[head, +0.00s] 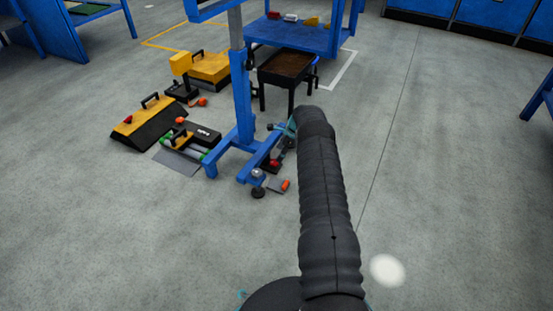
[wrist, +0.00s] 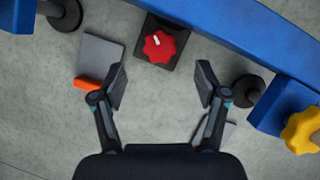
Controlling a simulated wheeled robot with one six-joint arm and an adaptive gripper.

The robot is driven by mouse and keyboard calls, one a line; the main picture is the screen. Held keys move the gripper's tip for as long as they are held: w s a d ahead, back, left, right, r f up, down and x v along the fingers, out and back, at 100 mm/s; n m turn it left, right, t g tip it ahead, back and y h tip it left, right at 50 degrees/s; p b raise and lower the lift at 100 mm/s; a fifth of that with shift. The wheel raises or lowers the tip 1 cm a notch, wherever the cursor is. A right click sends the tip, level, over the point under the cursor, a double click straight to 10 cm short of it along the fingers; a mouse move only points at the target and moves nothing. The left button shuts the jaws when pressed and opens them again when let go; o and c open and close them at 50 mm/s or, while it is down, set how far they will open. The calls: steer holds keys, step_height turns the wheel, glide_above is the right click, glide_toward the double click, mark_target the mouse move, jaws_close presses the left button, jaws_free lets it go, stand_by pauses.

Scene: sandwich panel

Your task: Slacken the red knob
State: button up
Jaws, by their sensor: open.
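The red knob (wrist: 166,48) is a lobed star-shaped knob with a white mark, on a dark square base (wrist: 180,62). It sits at the top centre of the wrist view, beside a blue beam. It also appears small in the head view (head: 274,163), low by the blue stand and close to my arm. My gripper (wrist: 161,84) is open with nothing between its fingers. In the wrist picture the knob lies beyond the fingertips, roughly centred between them, and apart from them. In the head view my arm largely hides the gripper.
A blue beam (wrist: 235,35) runs beside the knob. A yellow knob (wrist: 302,130) is at the right, and an orange-ended grey plate (wrist: 100,57) at the left. The blue stand (head: 243,110) rises close by. Yellow and black equipment (head: 145,118) lies left; open floor (head: 440,170) is right.

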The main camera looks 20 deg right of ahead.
steer(key=v, duration=0.6)
steer(key=shift+r, duration=0.2)
steer(key=shift+s+d, duration=0.1)
